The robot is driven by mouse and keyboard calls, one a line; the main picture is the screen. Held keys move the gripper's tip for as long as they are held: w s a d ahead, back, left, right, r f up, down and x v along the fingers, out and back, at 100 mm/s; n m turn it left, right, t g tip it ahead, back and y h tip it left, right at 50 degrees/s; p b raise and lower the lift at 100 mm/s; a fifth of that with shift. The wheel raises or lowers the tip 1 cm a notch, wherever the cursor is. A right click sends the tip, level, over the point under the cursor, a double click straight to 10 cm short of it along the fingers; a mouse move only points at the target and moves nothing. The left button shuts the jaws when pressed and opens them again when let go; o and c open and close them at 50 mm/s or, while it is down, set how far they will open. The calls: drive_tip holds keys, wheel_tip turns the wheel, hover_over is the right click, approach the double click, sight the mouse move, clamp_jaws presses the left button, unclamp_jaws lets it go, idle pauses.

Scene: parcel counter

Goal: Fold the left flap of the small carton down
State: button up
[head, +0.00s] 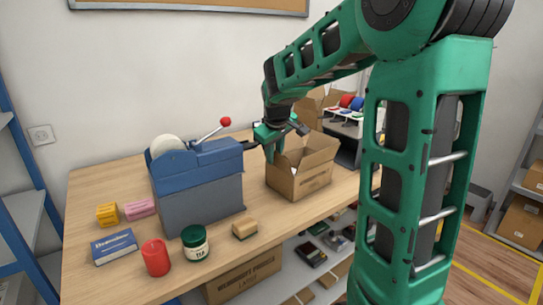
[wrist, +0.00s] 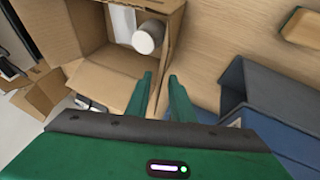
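The small carton (head: 300,184) stands open on the counter, right of the blue dispenser. In the wrist view, the carton (wrist: 165,8) shows its inside, with white rounded items (wrist: 148,38) in it. A flap (wrist: 108,82) sticks out from its near side, left of my fingertips and not folded over the opening. My gripper (head: 270,155) is at the carton's left side in the head view and hides part of that edge. I cannot tell whether a finger touches the flap.
The blue tape dispenser (head: 197,178) with a red-knobbed lever stands close left of my gripper. A green jar (head: 195,243), red cylinder (head: 156,258) and tan block (head: 244,229) stand in front. Another open carton (head: 311,106) and a dark stand (head: 347,148) are behind.

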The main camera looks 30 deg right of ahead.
clamp_jaws()
idle(1.2)
